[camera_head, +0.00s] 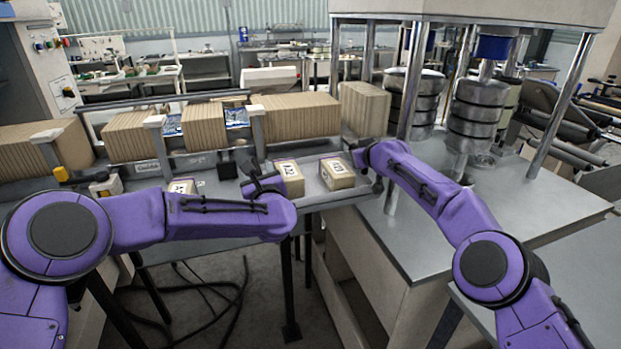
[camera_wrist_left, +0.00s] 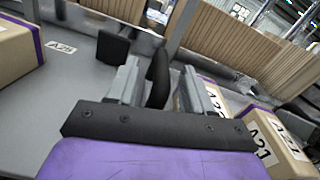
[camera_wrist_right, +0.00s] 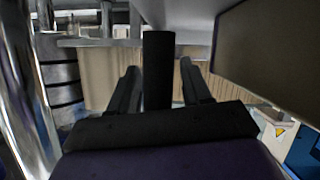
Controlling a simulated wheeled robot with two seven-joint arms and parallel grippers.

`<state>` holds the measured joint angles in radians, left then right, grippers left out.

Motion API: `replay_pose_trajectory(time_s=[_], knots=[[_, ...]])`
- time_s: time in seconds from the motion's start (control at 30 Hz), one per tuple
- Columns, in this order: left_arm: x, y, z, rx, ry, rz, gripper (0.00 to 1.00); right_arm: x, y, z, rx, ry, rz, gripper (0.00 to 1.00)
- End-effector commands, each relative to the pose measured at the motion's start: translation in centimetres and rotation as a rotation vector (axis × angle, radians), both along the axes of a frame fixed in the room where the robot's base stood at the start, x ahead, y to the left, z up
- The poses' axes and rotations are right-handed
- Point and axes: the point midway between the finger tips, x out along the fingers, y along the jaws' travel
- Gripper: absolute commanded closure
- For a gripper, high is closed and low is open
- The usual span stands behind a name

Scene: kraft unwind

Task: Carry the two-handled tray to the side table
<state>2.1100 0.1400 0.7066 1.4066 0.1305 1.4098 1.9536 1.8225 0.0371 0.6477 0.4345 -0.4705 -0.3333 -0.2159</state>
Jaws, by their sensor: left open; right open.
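A grey tray-like surface (camera_head: 312,188) shows at the right end of the bench, with two taped cartons on it, a left carton (camera_head: 292,182) and a right carton (camera_head: 342,178). My left gripper (camera_head: 262,184) is open beside the left carton. In the left wrist view, a dark upright piece (camera_wrist_left: 158,78), perhaps a handle, stands between its fingers. My right gripper (camera_head: 368,160) is at the right end, near the right carton. In the right wrist view its fingers are open around a black upright bar (camera_wrist_right: 157,70). The arms partly hide the tray, and I cannot make out its handles clearly.
Another carton (camera_head: 183,187) sits on the bench, partly behind my left arm. Stacked brown cardboard (camera_head: 295,117) lines the back. A grey-topped machine table (camera_head: 450,225) with shiny posts stands at the right. Cables lie on the floor below.

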Motion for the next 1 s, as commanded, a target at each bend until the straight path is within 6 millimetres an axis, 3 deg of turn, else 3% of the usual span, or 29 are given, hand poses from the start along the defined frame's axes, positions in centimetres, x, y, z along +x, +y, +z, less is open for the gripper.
replay_pose_trajectory(time_s=[0.2,0.33,0.37,0.73,1.0], knots=[[0.0,0.0,-0.1,0.0,0.002,0.0,0.52,0.0,0.0,0.0,0.0,0.0,0.0,0.55],[0.0,0.0,-0.1,0.001,0.001,0.0,0.94,0.0,0.0,0.0,-0.001,0.0,0.0,0.97],[0.0,0.0,-0.1,0.001,0.001,0.0,1.0,0.0,0.0,0.0,-0.001,0.0,0.0,1.0],[0.0,0.0,0.5,-0.001,-0.001,0.0,1.0,0.0,0.1,0.6,0.001,-0.003,0.001,1.0],[0.0,-0.1,3.6,-0.001,-0.003,-0.001,1.0,0.0,0.1,3.7,0.001,-0.002,0.001,1.0]])
